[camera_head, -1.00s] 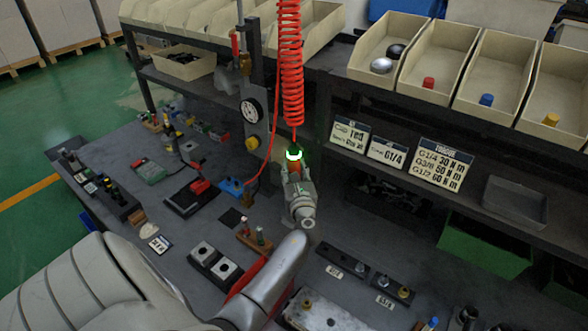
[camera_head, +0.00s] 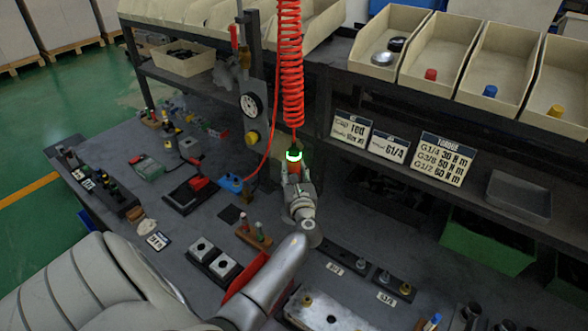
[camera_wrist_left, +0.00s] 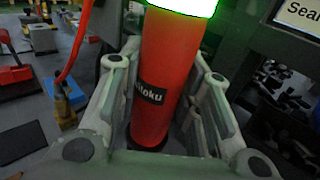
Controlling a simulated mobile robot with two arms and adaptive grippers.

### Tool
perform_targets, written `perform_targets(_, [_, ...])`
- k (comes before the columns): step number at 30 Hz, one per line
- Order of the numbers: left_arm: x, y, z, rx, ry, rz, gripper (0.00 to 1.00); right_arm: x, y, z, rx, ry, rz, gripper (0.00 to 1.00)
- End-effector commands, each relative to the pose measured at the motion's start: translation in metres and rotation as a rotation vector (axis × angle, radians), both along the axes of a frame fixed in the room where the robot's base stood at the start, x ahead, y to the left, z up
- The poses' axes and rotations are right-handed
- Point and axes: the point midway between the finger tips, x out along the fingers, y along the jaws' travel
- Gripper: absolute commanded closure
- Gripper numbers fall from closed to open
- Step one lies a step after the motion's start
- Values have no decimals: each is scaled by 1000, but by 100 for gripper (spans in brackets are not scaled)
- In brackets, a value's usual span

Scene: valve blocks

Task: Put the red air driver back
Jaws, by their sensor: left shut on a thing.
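The red air driver (camera_wrist_left: 160,75) stands nearly upright between the fingers of my left gripper (camera_wrist_left: 160,125) in the left wrist view. It has a black label and a glowing green ring (camera_wrist_left: 185,5) at its top. In the head view the driver (camera_head: 294,169) hangs under a coiled red hose (camera_head: 291,70), above the bench near the shelf front. My left gripper (camera_head: 295,185) is shut around it there. The driver's lower end is hidden by the gripper in the head view. My right gripper is not in view.
A gauge (camera_head: 251,105) is on the post left of the hose. Shelf bins (camera_head: 440,50) and a torque sign (camera_head: 443,160) stand to the right.

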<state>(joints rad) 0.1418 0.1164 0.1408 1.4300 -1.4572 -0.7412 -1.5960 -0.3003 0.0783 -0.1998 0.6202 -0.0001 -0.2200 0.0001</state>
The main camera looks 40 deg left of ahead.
Motion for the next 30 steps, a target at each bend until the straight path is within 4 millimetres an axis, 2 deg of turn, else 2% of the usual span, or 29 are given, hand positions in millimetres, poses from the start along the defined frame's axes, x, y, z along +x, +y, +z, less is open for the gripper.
perform_targets(30, [1, 1, -21, 5, -4, 0, 100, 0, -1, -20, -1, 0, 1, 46])
